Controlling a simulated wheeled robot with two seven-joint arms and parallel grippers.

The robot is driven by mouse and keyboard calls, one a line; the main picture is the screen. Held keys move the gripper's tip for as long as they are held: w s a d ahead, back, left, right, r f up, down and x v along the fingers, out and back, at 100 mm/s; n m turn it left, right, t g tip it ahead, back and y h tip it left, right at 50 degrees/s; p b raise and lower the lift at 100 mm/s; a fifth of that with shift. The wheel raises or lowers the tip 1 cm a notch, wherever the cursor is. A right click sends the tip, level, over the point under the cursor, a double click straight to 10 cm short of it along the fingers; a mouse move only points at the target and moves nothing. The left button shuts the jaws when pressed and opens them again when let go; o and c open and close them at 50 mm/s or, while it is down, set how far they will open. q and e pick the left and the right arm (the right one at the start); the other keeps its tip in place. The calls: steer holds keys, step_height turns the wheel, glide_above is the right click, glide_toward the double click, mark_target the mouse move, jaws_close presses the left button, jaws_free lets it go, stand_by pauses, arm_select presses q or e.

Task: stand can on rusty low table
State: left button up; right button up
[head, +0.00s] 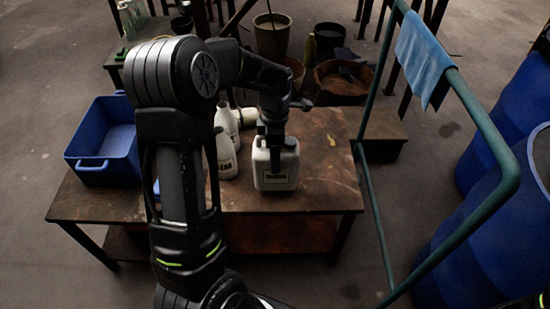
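A white can (276,178) with a dark-lettered label on its front is upright at the rusty low table (318,192), near its front edge. I cannot tell whether its base touches the top. My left gripper (274,148) points down at the can's top, with its dark fingers overlapping the upper part. The handle and the finger gap are hidden, so its grip is unclear. My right gripper is not in view.
White bottles (226,156) stand just left of the can. A blue crate (105,143) sits at the table's left end. A green rail (482,118) with a blue cloth (423,60) and blue barrels (490,235) are at right. Buckets (271,36) stand behind.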

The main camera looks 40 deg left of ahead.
arm_select(q)
steer(key=shift+f, duration=1.4)
steer(key=o, duration=2)
steer(key=shift+o, duration=0.2)
step_height(320, 180, up, 12)
steer(key=shift+r+p, duration=0.15)
steer(key=shift+p, duration=0.55)
